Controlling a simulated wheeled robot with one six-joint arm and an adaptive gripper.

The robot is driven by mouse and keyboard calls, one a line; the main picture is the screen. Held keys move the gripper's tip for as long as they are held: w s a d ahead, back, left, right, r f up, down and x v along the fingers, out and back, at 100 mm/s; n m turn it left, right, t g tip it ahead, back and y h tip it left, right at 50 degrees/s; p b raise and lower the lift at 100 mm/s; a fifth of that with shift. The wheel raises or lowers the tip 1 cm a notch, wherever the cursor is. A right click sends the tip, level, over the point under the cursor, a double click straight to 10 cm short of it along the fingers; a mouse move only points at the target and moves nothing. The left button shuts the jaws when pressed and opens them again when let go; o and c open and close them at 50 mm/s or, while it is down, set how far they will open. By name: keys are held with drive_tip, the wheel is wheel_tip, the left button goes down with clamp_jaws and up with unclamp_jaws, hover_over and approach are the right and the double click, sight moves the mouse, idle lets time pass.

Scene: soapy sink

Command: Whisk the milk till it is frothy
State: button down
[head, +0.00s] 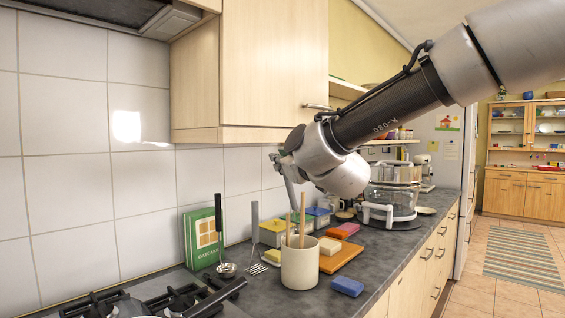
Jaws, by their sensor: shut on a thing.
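My gripper (288,168) is at the end of my arm, above the back of the counter near the tiled wall. It is shut on a thin grey thing (292,196) that slants down from it toward the coloured tubs. I cannot make out whether this is a whisk; its lower end is hidden or too small to tell. A cream crock (299,265) with wooden utensils stands upright on the counter, in front of and below my gripper. I cannot identify the milk or its vessel. My wrist hides part of the counter behind it.
An orange board (342,261) with sponges lies right of the crock, and a blue sponge (347,286) lies in front. A glass pot (393,201) stands farther back. A green book (203,239), ladle (227,267) and hob (150,300) are left. A cupboard (262,75) hangs above.

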drive_tip(key=s+d+r, duration=0.2)
drive_tip(key=s+d, duration=0.9)
drive_tip(key=shift+d, duration=0.15)
idle(0.8)
drive_tip(key=shift+s, duration=0.1)
